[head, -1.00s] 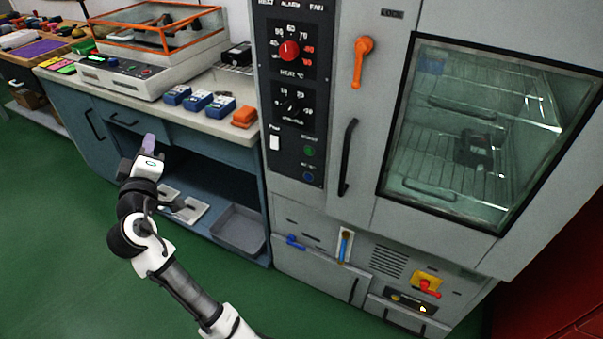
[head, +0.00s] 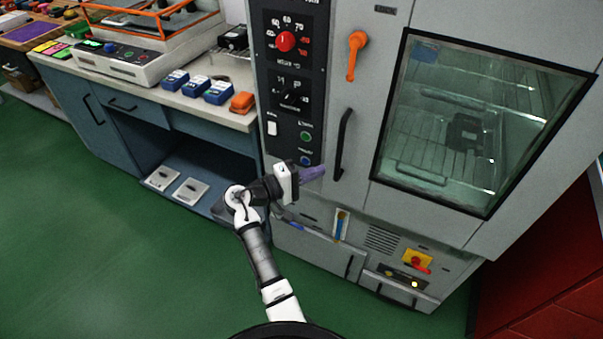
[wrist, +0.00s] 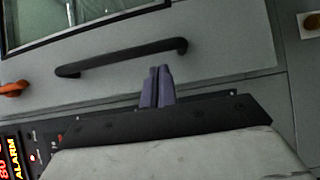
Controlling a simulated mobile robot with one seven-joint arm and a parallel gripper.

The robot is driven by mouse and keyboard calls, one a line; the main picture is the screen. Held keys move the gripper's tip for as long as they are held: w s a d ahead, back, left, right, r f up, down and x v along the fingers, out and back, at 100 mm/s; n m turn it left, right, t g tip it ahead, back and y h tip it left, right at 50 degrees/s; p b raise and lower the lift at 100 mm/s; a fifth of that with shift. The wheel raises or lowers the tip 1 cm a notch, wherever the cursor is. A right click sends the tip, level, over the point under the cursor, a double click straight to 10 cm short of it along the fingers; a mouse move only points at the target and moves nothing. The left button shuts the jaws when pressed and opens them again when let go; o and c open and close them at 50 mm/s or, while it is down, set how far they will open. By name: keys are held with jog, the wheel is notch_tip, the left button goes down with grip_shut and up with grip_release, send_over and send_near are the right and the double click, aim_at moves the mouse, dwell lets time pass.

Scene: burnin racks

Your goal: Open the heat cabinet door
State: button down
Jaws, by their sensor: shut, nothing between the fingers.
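The heat cabinet door (head: 383,187) is grey with a large dark-framed window (head: 475,125), and it is closed. Its black bar handle (head: 343,143) stands upright left of the window, below an orange lever (head: 355,55). My gripper (head: 322,172) is shut and empty, just left of the handle's lower end in the head view. In the wrist view, the purple fingertips (wrist: 157,88) sit together below the middle of the handle (wrist: 120,57), apart from it in the picture. The gap in depth is hard to tell. The orange lever shows at the left edge there (wrist: 14,89).
The control panel (head: 292,95) with knobs and buttons is left of the door. A workbench (head: 150,100) with blue boxes (head: 195,87) and an orange one (head: 243,102) stands further left. A red cabinet (head: 545,270) is at the lower right. Green floor (head: 120,270) is open at lower left.

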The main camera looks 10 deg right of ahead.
aim_at(345, 162)
jog(key=shift+p+x, duration=0.3)
jog(key=shift+x, duration=1.45)
